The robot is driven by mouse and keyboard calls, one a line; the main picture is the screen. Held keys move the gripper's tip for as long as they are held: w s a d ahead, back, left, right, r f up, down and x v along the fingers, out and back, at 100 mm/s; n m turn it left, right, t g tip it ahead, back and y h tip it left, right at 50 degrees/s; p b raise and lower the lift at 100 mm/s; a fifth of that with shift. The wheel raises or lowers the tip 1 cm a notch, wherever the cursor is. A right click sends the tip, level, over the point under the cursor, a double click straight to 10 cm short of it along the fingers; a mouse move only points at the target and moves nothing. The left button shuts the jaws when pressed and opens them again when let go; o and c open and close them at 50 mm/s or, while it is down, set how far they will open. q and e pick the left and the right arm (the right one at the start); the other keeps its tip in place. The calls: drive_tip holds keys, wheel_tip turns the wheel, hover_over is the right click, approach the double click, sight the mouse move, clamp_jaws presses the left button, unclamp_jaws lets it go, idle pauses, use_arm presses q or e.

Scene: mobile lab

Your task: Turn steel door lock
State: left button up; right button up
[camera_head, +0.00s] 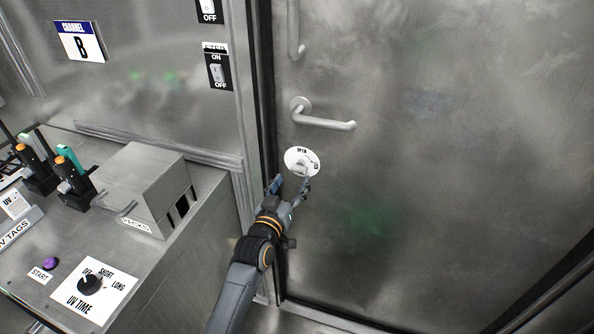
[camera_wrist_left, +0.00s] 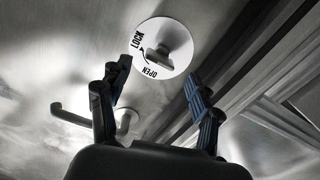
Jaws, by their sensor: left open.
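The steel door (camera_head: 430,200) fills the right half of the head view and looks shut. Its lock is a small turn knob on a round white plate (camera_head: 301,161), below the lever handle (camera_head: 325,121). In the left wrist view the plate (camera_wrist_left: 163,42) reads LOCK and OPEN with an arrow, and the knob (camera_wrist_left: 158,56) stands out from it. My left gripper (camera_head: 291,184) is open just below the plate, partly over its lower edge. In the wrist view its two fingers (camera_wrist_left: 158,88) are spread on either side below the knob, apart from it. My right gripper is not in view.
The door frame (camera_head: 262,110) runs close left of the gripper. A steel bench with a metal box (camera_head: 140,185), a UV TIME dial (camera_head: 90,284) and handheld tools (camera_head: 70,180) stands at left. Switches (camera_head: 216,70) are on the wall. The door right of the lock is clear.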

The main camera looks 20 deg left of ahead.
sight(298, 170)
use_arm(q)
drive_tip(key=w, duration=0.5)
drive_tip(key=shift+w+d, duration=0.1)
drive_tip(key=shift+w, duration=0.1)
drive_tip(key=c, duration=1.1)
drive_tip(key=shift+r+m+p, duration=0.1)
drive_tip(key=shift+m+p, duration=0.35)
drive_tip(key=shift+m, duration=0.15)
drive_tip(key=shift+c, duration=0.2)
drive_tip(key=shift+m, duration=0.5)
